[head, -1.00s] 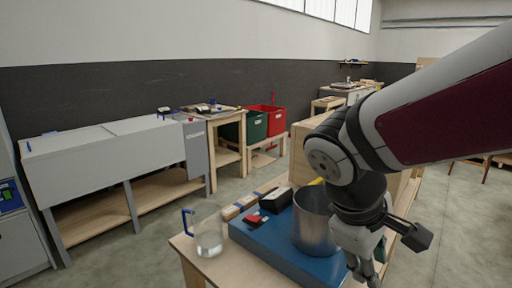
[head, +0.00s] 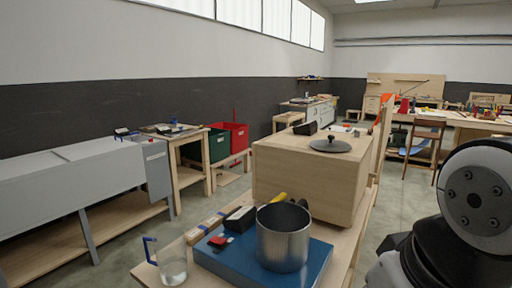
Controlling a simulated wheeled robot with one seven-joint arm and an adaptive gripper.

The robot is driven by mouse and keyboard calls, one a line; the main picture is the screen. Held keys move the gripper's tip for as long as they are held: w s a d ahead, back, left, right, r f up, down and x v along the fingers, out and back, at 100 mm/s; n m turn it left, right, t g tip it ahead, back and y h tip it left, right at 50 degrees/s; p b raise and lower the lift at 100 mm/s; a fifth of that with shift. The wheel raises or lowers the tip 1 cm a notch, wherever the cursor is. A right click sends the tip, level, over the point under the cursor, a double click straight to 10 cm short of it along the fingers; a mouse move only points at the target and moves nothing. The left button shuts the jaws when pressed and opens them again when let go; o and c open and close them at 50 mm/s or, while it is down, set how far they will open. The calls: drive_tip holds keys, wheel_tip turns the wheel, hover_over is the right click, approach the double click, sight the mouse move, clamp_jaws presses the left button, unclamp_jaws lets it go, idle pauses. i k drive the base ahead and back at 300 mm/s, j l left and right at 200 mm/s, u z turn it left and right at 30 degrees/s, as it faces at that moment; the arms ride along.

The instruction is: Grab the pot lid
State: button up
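The pot lid (head: 330,145) is a dark grey, flat round disc with a small knob. It lies on top of the light wooden box (head: 300,180), near its front edge. A metal pot (head: 283,238) without a lid stands on a blue slab (head: 213,262) in front of the box. My arm shows at the lower right, well apart from the lid. My gripper is out of the picture, so its opening and anything in it are hidden.
A glass pitcher (head: 172,264) with a blue handle stands left of the slab. A black box (head: 239,219) and a small red item sit beside the pot. Another black container (head: 305,128) stands behind the lid. Grey floor is free at the right.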

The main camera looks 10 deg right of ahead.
sight(331, 145)
drive_tip(key=l+u, duration=0.1)
drive_tip(key=u, duration=0.25)
drive_tip(key=i+l+u, duration=0.1)
drive_tip(key=u, duration=0.25)
drive_tip(key=l+u, duration=0.15)
drive_tip(key=u, duration=0.2)
drive_tip(key=l+u, duration=0.25)
drive_tip(key=l, duration=0.3)
drive_tip(key=l+u, duration=0.25)
drive_tip(key=l, duration=0.3)
drive_tip(key=k+l+u, duration=0.2)
drive_tip(key=l, duration=0.35)
drive_tip(key=l+u, duration=0.25)
drive_tip(key=l, duration=0.3)
drive_tip(key=k, duration=0.05)
